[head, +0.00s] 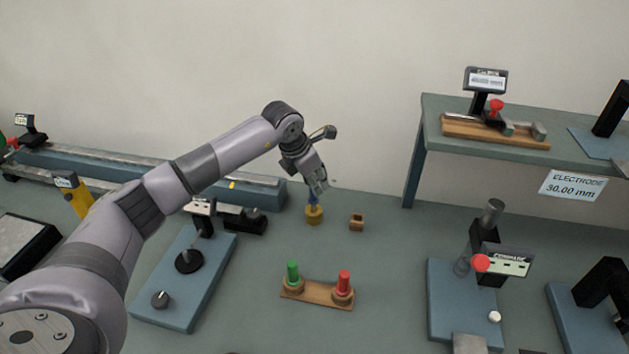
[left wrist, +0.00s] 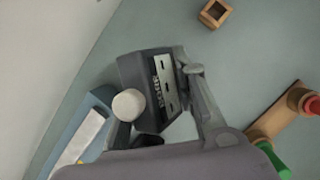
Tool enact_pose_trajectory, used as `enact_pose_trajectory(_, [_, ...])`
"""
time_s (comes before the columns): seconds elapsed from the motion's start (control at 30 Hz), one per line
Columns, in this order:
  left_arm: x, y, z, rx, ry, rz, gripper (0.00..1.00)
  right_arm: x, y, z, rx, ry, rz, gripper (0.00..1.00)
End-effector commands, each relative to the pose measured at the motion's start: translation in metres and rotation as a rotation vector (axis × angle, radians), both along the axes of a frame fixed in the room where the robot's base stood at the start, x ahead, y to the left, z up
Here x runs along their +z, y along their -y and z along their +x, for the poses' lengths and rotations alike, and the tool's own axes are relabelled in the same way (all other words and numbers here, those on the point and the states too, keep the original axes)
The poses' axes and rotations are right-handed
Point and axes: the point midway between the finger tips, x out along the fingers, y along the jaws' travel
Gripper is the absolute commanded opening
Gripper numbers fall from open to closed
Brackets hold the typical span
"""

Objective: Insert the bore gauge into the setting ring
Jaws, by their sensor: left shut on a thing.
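My left gripper (head: 318,187) is shut on the bore gauge, pointing down over the bench. In the left wrist view, the bore gauge (left wrist: 160,90) shows as a dark box with a digital face beside my finger; the digits are too blurred to read. In the head view, a short blue piece (head: 313,199) shows below the fingers, directly above a brass-yellow ring piece (head: 314,215), apparently the setting ring. They look in line and meeting, but I cannot tell how deep the gauge sits. The ring is hidden in the left wrist view. My right gripper is not in view.
A small wooden square holder (head: 356,222) stands right of the ring. A wooden stand with green and red plugs (head: 317,292) lies in front. A blue-based dial stand (head: 185,285) is left, a blue-based gauge (head: 460,300) right. A raised shelf (head: 470,135) stands back right.

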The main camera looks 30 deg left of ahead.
Motion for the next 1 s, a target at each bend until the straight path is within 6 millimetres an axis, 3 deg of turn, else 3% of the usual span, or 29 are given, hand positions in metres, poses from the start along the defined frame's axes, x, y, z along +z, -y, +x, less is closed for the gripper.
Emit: enact_pose_trajectory(1.0, [-0.011,0.000,0.000,0.000,0.002,-0.001,0.00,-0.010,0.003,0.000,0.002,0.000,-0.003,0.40])
